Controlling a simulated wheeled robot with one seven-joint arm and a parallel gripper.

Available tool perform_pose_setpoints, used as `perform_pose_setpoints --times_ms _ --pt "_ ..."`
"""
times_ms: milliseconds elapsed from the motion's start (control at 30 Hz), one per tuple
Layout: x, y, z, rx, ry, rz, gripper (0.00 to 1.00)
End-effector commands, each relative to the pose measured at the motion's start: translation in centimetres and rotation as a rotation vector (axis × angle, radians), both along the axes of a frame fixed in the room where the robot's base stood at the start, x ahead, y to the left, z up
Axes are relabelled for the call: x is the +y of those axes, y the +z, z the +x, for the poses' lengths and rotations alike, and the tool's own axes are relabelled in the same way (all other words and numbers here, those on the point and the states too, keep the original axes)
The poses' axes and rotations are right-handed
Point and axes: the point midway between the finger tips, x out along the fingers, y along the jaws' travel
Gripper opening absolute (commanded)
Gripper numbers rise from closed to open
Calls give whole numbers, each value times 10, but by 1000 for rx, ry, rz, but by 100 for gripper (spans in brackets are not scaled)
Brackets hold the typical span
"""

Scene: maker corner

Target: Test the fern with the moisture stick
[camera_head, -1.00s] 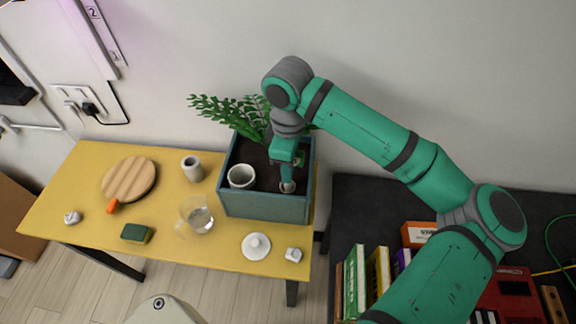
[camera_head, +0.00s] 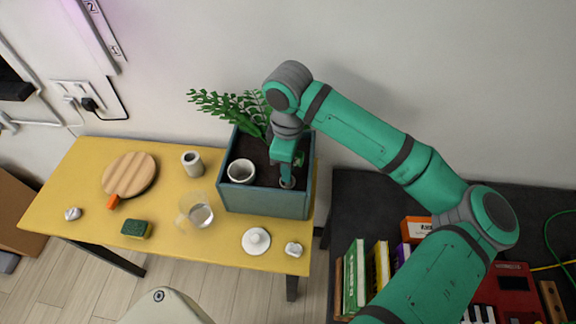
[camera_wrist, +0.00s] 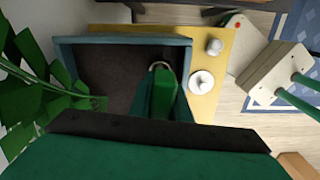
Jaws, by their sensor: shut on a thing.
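The fern (camera_head: 228,105) has green fronds at the back left of a teal planter box (camera_head: 262,202) filled with dark soil. Its fronds also show at the left of the wrist view (camera_wrist: 28,85). My gripper (camera_head: 286,171) reaches down over the right part of the box. In the wrist view its fingers (camera_wrist: 162,112) are shut on a green upright piece, which looks like the moisture stick (camera_wrist: 163,90). A pale round rim (camera_wrist: 160,66) shows at the stick's far end. The stick's tip is hidden, so I cannot tell whether it touches soil.
On the yellow table (camera_head: 80,190) are a round board (camera_head: 130,174), a grey cup (camera_head: 192,164), a glass jug (camera_head: 197,212), a sponge (camera_head: 137,229) and a white lid (camera_head: 256,241). Books (camera_head: 357,275) stand at right.

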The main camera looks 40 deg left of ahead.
Motion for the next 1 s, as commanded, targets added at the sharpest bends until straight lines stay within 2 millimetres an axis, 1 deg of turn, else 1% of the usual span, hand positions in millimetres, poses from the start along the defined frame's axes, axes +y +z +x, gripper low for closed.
perform_pose_setpoints --times_ms 367,400,467,500,1000 --pt "0 0 0 0 0 0 0" --pt "0 0 0 0 0 0 19" --pt "0 0 0 0 0 0 33" --pt "0 0 0 0 0 0 39" --pt "0 0 0 0 0 0 39"
